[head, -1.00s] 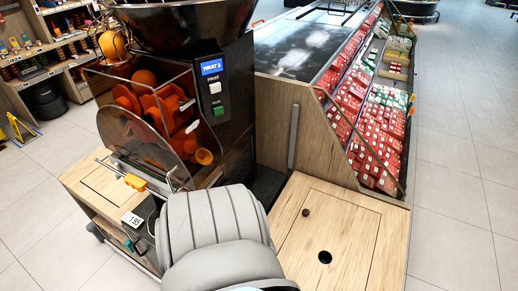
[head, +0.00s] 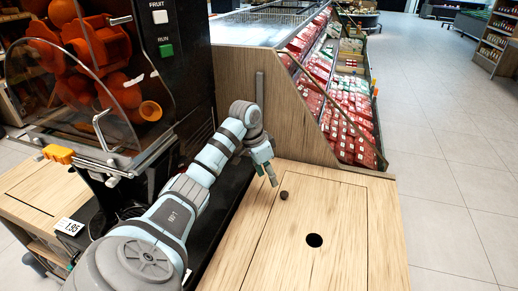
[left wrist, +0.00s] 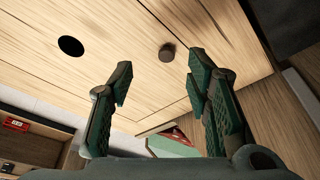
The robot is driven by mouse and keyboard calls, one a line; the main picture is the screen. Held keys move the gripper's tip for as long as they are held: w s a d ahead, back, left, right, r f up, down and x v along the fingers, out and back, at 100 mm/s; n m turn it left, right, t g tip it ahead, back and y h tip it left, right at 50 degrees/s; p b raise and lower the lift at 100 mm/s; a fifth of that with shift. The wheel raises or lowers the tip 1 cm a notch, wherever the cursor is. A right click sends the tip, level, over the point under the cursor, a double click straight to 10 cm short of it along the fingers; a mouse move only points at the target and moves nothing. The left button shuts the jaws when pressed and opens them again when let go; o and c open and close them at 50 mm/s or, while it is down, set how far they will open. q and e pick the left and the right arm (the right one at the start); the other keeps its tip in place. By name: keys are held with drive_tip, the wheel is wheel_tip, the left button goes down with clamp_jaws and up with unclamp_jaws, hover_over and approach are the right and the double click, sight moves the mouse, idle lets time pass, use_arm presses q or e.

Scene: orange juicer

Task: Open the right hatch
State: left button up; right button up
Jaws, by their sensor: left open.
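The right hatch (head: 335,210) is a light wooden panel set flush in the counter top, and it lies flat. It has a small dark round knob (head: 284,195) near its left edge and a black round hole (head: 314,240). My left gripper (head: 270,174) is just behind and left of the knob, fingers pointing down. In the left wrist view the gripper (left wrist: 160,63) is open and empty. The knob (left wrist: 167,52) appears just beyond the fingertips, nearer the right one, with the hole (left wrist: 71,46) to the left. My right gripper is not in view.
The juicer (head: 185,60) with oranges stands at the left, beside my left arm. A wooden display case (head: 235,80) with red packages (head: 345,125) rises behind the hatch. Open tiled floor (head: 450,210) lies to the right.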

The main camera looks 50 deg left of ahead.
sight(284, 193)
use_arm(q)
drive_tip(key=shift+t, duration=0.5)
drive_tip(key=b+x, duration=0.1)
drive_tip(key=x, duration=0.3)
drive_tip(key=w+b+x, duration=0.1)
drive_tip(key=b+x, duration=0.1)
drive_tip(key=x, duration=0.2)
drive_tip(key=b+x, duration=0.1)
drive_tip(key=x, duration=0.3)
drive_tip(key=shift+w+a+r+b, duration=0.2)
drive_tip(key=shift+w+b, duration=0.15)
drive_tip(key=shift+w, duration=0.05)
drive_tip(key=shift+f, duration=0.1)
drive_tip(key=shift+c, duration=0.5)
drive_tip(key=c, duration=1)
clamp_jaws()
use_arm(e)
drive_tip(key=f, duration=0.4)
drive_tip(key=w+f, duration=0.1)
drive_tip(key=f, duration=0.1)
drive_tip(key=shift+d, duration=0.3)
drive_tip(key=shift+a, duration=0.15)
